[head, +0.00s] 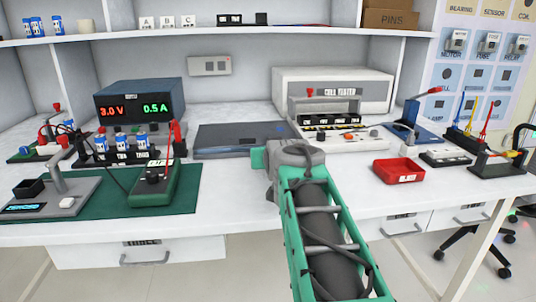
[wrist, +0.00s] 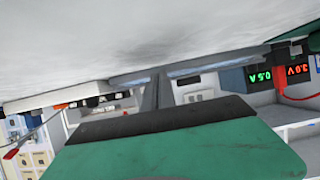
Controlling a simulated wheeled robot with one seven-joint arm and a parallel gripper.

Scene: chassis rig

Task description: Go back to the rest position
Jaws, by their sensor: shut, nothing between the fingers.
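My arm reaches up from the bottom of the head view, and its grey and green joint lies over the front middle of the white bench (head: 235,210). The fingers of my gripper are not visible there. In the wrist view my gripper (wrist: 158,88) shows as dark grey fingers, together and empty, beyond the wide green and black body. The wrist picture is turned over, with a broad white surface at the top. The fingers appear apart from any object.
A power supply (head: 140,101) stands at the back left, with battery holders and a green meter (head: 154,187) before it. A dark blue flat panel (head: 240,139) lies behind my arm. A tester (head: 333,90) and a red tray (head: 398,170) are to the right. The bench front is partly clear.

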